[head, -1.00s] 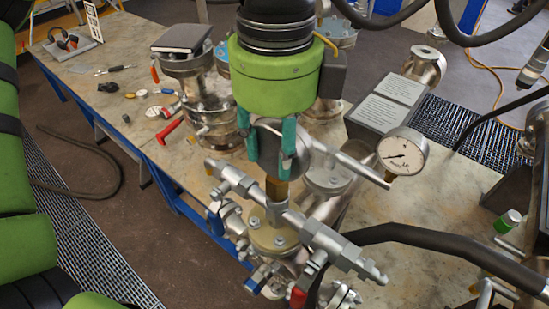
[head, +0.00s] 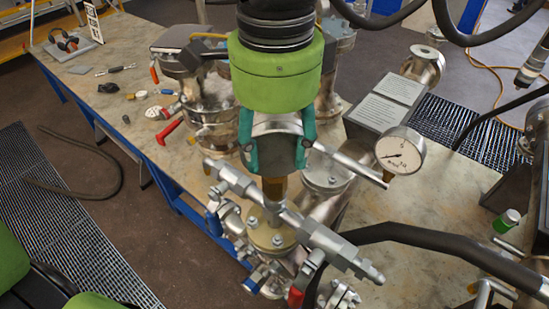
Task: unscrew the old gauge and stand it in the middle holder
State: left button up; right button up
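The old gauge (head: 278,145) is a round silver body seen from its back or side; its dial is not visible. It stands upright on a brass fitting (head: 275,189) above the silver valve manifold (head: 262,212). My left gripper (head: 277,150), with teal fingers under a green wrist, points down over it. Its fingers lie against both sides of the gauge and look closed on it. A second gauge (head: 401,150) with a white dial stands to the right, beside a slanted silver bar (head: 350,165). I cannot make out the middle holder. My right gripper is not in view.
Flanged vessels (head: 208,110) stand behind the manifold. A grey box with printed labels (head: 384,104) is right of the gripper. A thick black hose (head: 430,236) crosses the right front. A red-handled tool (head: 170,130) and small parts lie on the bench's left, which has bare room.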

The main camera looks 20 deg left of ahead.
pick_arm(q)
jog(key=shift+w+a, duration=0.15)
jog(key=shift+w, duration=0.15)
jog(key=shift+s, duration=0.1)
notch_tip(320, 180, up, 12)
dwell(0.5)
